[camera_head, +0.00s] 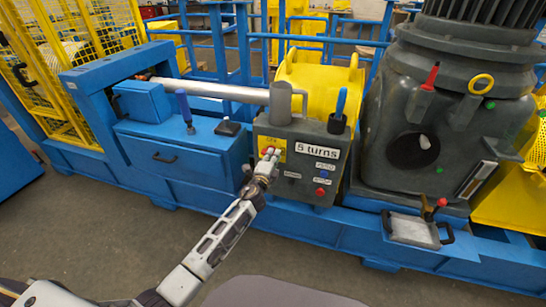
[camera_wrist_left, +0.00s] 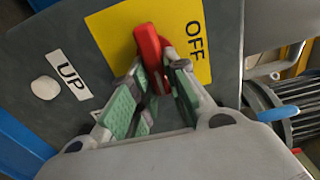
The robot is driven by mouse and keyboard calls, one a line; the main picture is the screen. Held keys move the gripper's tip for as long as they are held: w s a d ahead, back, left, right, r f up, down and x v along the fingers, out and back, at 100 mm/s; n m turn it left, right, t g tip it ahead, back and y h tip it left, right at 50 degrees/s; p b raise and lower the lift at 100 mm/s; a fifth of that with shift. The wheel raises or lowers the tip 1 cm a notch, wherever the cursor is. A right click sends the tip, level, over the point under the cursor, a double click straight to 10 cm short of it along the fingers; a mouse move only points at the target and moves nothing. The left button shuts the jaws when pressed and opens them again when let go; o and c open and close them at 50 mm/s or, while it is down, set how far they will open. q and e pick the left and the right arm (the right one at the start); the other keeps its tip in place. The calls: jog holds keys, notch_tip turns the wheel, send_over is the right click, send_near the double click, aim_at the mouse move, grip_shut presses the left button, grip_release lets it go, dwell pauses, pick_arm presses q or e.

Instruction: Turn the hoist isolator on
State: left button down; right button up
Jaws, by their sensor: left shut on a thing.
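The hoist isolator is a red handle (camera_wrist_left: 151,55) on a yellow plate (camera_wrist_left: 112,32) marked OFF, on the front of a grey control box (camera_head: 308,150). In the wrist view the handle points away from the fingers, with the word OFF to its right; no ON mark shows. My left gripper (camera_head: 268,158) is in front of the plate at the box's upper left. In the wrist view its fingers (camera_wrist_left: 155,95) are on either side of the red handle, shut on it, hiding its lower part. My right gripper is not in view.
A white button (camera_wrist_left: 45,88) labelled UP sits left of the plate in the wrist view. A "5 turns" sign (camera_head: 318,149) and a red button (camera_head: 320,191) are on the box. A blue-handled tool (camera_head: 341,102) stands at its right; a dark motor housing (camera_head: 410,130) is beyond.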

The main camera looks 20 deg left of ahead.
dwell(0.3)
pick_arm(q)
jog(key=c, duration=1.4)
grip_release()
jog(key=shift+s+a+f, duration=0.1)
jog(key=shift+s, duration=2.9)
jog(key=shift+s+a, duration=0.1)
jog(key=shift+s, duration=2.85)
